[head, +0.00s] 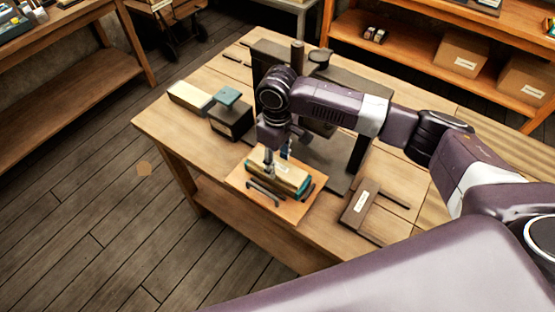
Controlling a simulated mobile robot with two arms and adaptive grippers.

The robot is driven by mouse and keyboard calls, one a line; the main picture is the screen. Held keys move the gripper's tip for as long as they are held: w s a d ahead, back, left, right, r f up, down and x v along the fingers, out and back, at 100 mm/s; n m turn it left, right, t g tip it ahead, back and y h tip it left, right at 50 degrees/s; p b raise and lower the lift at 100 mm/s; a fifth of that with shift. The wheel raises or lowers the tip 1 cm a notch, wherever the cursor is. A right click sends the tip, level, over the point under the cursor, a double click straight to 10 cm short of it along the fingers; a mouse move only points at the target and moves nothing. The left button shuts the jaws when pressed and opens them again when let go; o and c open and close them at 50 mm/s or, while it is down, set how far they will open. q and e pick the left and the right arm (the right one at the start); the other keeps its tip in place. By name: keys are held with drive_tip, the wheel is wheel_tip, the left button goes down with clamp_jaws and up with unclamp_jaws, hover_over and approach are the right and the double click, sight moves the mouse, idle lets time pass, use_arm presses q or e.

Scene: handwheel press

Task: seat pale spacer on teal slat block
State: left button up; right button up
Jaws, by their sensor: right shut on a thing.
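My right gripper (276,165) points down over an orange-brown board (302,212) near the table's front edge. It is shut on the pale spacer (285,175), a cream block with a small white label. The teal slat block (297,193) shows as a teal edge just under and beside the spacer. Whether the two touch cannot be told at this size. Grey bar handles (264,194) lie along the front of the board. The gripper hides part of the spacer's top. My left gripper is not in view.
The dark press frame (345,165) stands just behind the board. A pale and teal block (190,97) and a dark block with a teal top (231,120) sit to the left. A dark labelled box (360,203) lies to the right. Bare tabletop (165,125) shows at left.

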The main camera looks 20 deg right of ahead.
drive_tip(key=shift+f, duration=0.25)
drive_tip(key=o, duration=1.3)
wheel_tip(320, 180, up, 12)
